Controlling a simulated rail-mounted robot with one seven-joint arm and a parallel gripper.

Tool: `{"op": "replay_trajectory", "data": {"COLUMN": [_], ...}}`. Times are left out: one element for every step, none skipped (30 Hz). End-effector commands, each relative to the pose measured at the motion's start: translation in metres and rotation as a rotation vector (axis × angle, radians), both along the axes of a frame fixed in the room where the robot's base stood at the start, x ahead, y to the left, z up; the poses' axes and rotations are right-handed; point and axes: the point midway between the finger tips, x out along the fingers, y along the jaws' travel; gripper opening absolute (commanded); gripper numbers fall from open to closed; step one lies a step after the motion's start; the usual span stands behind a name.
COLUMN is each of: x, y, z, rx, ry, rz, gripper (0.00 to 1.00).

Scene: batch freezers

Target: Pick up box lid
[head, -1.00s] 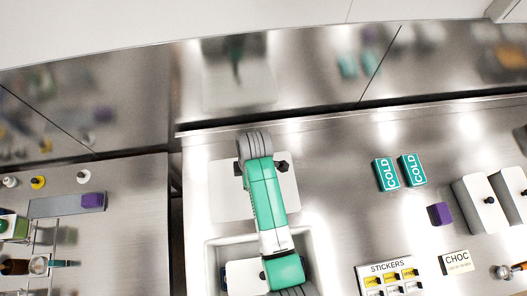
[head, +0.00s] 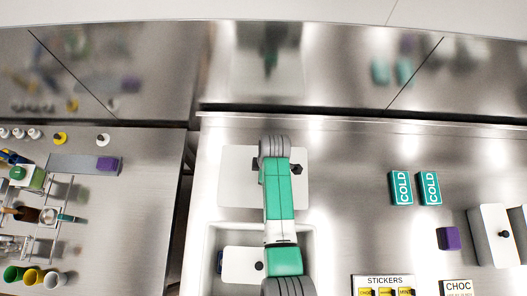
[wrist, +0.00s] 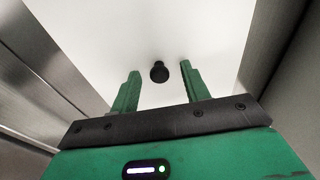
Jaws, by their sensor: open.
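A white lid (wrist: 215,40) with a black knob (wrist: 159,72) fills most of the wrist view. My gripper (wrist: 160,70) is open, its two green fingers on either side of the knob with gaps between, holding nothing. How far the fingertips are above the lid I cannot tell. In the head view a flat white panel (head: 236,190) lies under my green arm, which hides its middle and my fingers. A second white lid (head: 240,260) with a black knob (head: 258,266) lies in a pale basin (head: 213,240) nearer the front, partly behind my arm.
Two teal COLD boxes (head: 401,188) stand to the right, with a purple block (head: 448,238) and white knobbed containers (head: 494,233) beyond. A STICKERS tray (head: 384,281) and CHOC card (head: 457,287) lie in front. A left counter (head: 135,190) holds a rack and cups. Steel between is clear.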

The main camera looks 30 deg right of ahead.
Motion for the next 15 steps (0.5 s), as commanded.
{"op": "replay_trajectory", "data": {"x": [0.0001,0.0001,0.0001,0.0002,0.0002,0.0002,0.0002,0.0001,0.0001,0.0001,0.0001,0.0001,0.0001,0.0001,0.0002], "y": [0.0,0.0,0.0,0.0001,0.0001,0.0001,0.0001,0.0001,0.0001,0.0001,0.0001,0.0001,0.0001,0.0001,0.0001], "z": [0.0004,0.0004,0.0004,0.0005,0.0005,0.0005,0.0005,0.0006,0.0006,0.0006,0.0006,0.0007,0.0007,0.0007,0.0007], "rx": [0.0,0.0,0.0,0.0,0.0,0.0,0.0,0.0,0.0,0.0,0.0,0.0,0.0,0.0,0.0], "ry": [0.0,0.0,0.0,0.0,0.0,0.0,0.0,0.0,0.0,0.0,0.0,0.0,0.0,0.0,0.0], "rz": [0.0,0.0,0.0,0.0,0.0,0.0,0.0,0.0,0.0,0.0,0.0,0.0,0.0,0.0,0.0], "gripper": [0.46,0.46,0.4,0.34,0.28,0.21,0.15,0.09,0.01,0.0,0.0,0.0,0.0,0.0,0.0]}}
